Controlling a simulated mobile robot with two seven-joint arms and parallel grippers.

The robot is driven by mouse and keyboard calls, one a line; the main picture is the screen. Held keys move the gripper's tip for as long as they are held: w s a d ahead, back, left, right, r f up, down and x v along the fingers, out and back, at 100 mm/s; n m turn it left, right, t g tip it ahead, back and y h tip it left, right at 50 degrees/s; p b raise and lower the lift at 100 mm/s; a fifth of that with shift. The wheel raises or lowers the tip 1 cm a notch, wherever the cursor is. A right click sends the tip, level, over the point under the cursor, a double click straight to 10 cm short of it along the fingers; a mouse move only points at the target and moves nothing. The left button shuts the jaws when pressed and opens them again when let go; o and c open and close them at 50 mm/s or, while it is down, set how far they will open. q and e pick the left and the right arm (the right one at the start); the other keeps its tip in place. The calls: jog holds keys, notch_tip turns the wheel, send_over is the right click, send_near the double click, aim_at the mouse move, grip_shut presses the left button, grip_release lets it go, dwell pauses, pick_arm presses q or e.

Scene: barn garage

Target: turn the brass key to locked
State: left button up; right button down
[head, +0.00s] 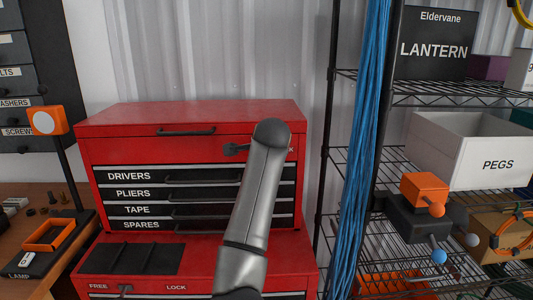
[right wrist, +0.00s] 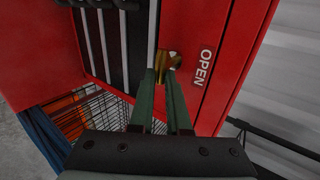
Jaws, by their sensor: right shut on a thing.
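The brass key (right wrist: 161,62) shows in the right wrist view, set at the red front of the tool chest beside the word OPEN. My right gripper (right wrist: 164,80) has its two green fingers closed around the key's near part. The key's exact turn is hard to tell because the fingers cover part of it. In the head view my grey right arm reaches up in front of the red tool chest (head: 120,120) and hides the key and most of the lock label; only a final K shows. My left gripper is in neither view.
The chest has black drawers (head: 130,193) labelled DRIVERS, PLIERS, TAPE and SPARES. A lower red cabinet has a dark lever (head: 125,289) between FREE and LOCK. Blue cables (head: 362,150) and a wire shelf with a PEGS bin (head: 455,157) stand close at right. A bench is at left.

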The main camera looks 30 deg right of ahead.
jog(key=shift+w+a+f, duration=0.1)
jog(key=shift+a+f, duration=0.05)
jog(key=shift+a, duration=0.05)
jog(key=c, duration=0.9)
grip_release()
jog(key=b+v, duration=0.2)
jog(key=v, duration=1)
jog(key=shift+r, duration=0.25)
jog(key=shift+a, duration=0.1)
